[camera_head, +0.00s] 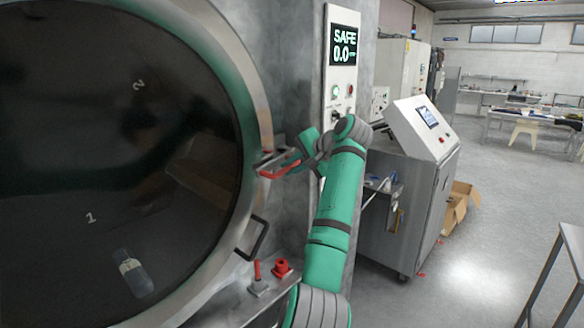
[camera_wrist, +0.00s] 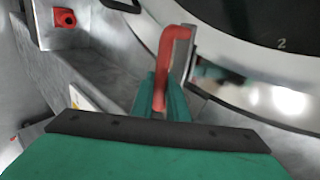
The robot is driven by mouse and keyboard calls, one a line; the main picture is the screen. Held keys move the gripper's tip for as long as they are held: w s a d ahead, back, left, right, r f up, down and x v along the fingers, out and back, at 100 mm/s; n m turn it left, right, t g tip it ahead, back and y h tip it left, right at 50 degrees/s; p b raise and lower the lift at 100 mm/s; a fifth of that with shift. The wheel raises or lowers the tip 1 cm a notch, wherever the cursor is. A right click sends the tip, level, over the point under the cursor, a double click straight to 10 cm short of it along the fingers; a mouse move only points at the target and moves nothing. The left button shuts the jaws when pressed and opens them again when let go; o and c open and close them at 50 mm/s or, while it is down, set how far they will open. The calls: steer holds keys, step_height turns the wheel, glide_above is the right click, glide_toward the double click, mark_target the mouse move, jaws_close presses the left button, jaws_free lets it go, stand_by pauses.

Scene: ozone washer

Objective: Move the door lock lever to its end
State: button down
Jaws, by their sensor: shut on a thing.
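The red door lock lever (camera_head: 280,171) sits in a grey metal bracket at the right rim of the big round door (camera_head: 110,170). My gripper (camera_head: 298,160) is at the right end of the lever. In the wrist view the lever (camera_wrist: 171,55) is a bent red bar beside a grey metal plate. It runs down between the green fingers of my gripper (camera_wrist: 160,97), which are shut on it. The fingertips are partly hidden behind the gripper body in the wrist view.
A black door handle (camera_head: 256,240) sits below the lever. A small red lever (camera_head: 258,270) and a red knob (camera_head: 281,268) stand on the ledge below. A control panel (camera_head: 341,65) reads "SAFE 0.0". A grey console cabinet (camera_head: 410,190) stands to the right of my arm.

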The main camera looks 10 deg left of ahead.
steer(key=c, duration=2)
jaws_free()
steer(key=shift+w, duration=0.1)
steer(key=shift+r, duration=0.1)
